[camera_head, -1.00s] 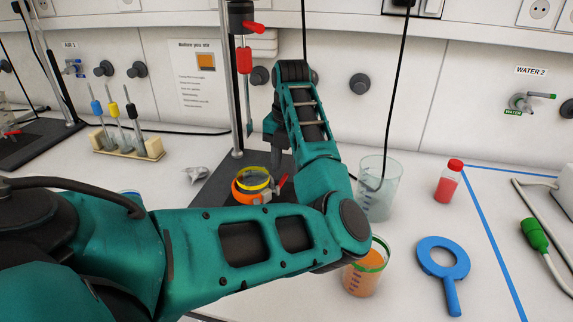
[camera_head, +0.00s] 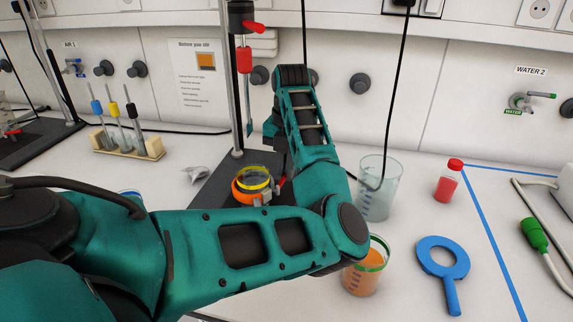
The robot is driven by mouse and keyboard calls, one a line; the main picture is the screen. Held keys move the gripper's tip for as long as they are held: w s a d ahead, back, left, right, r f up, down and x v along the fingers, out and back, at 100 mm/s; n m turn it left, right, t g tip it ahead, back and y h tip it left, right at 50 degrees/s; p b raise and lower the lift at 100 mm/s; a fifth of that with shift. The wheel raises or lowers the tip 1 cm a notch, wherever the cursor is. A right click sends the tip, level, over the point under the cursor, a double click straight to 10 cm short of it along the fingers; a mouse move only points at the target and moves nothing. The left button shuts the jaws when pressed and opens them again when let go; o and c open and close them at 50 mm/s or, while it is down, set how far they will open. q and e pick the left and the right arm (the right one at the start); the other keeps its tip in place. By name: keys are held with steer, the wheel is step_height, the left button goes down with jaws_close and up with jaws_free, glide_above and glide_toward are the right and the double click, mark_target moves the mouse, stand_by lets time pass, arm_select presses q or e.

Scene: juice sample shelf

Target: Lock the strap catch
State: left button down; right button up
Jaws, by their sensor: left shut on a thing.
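The strap catch is on an orange and yellow ring-shaped holder (camera_head: 252,188) that stands on a dark base plate beside a metal post. A small red lever (camera_head: 281,184) sticks up at the right side of the holder. My left arm reaches across from the left and bends up and over. My left gripper (camera_head: 284,170) hangs down behind my forearm, just at the red lever. It is shut on the lever; its fingertips are mostly hidden by the arm. My right gripper is not in view.
A clear beaker (camera_head: 379,187), an orange-filled cup (camera_head: 366,267), a red-capped bottle (camera_head: 448,181) and a blue ring tool (camera_head: 443,262) stand or lie to the right. A pipette rack (camera_head: 128,149) is at the left. The metal post (camera_head: 234,90) rises behind the holder.

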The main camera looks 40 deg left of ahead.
arm_select(q)
steer(key=shift+s+a+n+b, duration=0.15)
steer(key=shift+a+n+b, duration=0.25)
steer(key=shift+n, duration=0.4)
steer(key=c, duration=1.2)
jaws_free()
steer(key=r, duration=1.3)
steer(key=shift+d, duration=0.35)
